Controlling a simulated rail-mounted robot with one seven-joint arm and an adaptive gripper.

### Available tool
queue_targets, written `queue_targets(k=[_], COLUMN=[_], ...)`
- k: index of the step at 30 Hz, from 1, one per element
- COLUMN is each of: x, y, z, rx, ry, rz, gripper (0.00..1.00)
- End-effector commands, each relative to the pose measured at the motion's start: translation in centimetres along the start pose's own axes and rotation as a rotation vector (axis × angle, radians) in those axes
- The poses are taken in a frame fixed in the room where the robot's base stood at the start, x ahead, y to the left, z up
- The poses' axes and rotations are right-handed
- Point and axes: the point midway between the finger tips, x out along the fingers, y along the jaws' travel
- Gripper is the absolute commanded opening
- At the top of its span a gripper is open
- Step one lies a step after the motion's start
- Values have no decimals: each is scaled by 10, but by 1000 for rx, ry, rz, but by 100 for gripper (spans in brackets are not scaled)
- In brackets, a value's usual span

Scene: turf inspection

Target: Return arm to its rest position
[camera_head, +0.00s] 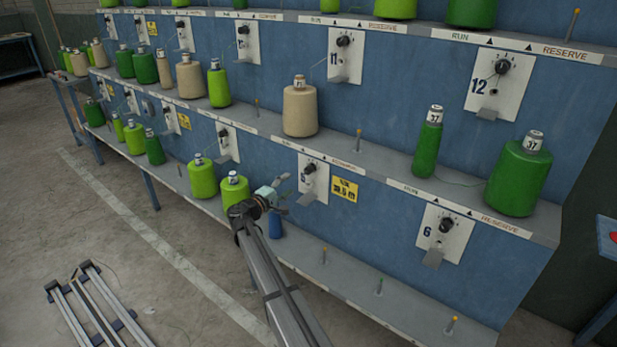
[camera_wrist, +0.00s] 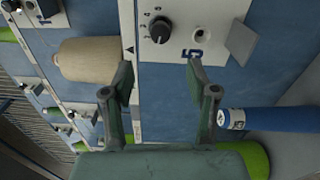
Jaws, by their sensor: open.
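My gripper (camera_head: 281,188) is at the end of my arm, in front of the lower part of the blue rack near the panel beside a yellow sign. In the wrist view my gripper (camera_wrist: 160,78) shows two dark green fingers spread apart, with nothing between them. Beyond the fingers are the blue rack face and a panel with a black knob, marked 5 (camera_wrist: 190,52). A blue spool (camera_wrist: 265,119) lies to the right of the fingers in that view, apart from them. In the head view the blue spool (camera_head: 275,226) stands just below my gripper.
Light green cones (camera_head: 202,178) stand left of my gripper on the lower shelf. A beige cone (camera_head: 300,110) and dark green cones (camera_head: 519,177) stand on the shelf above. Several bare pegs (camera_head: 379,287) stick up on the lower shelf. Open floor (camera_head: 110,215) lies left.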

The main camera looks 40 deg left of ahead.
Motion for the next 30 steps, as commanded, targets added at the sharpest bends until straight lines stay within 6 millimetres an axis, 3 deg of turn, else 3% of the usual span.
queue_targets(k=[7, 11, 14, 21, 30], x=[-2, -22, -30, -35, -68], y=[-13, -54, -105, -220, -338], z=[6, 39, 78, 199, 367], rx=[26, 85, 112, 169, 259], ry=[-13, -35, -71, -217, -451], rz=[-61, -213, -344, -624, -938], gripper=[58, 58, 58, 58, 58])
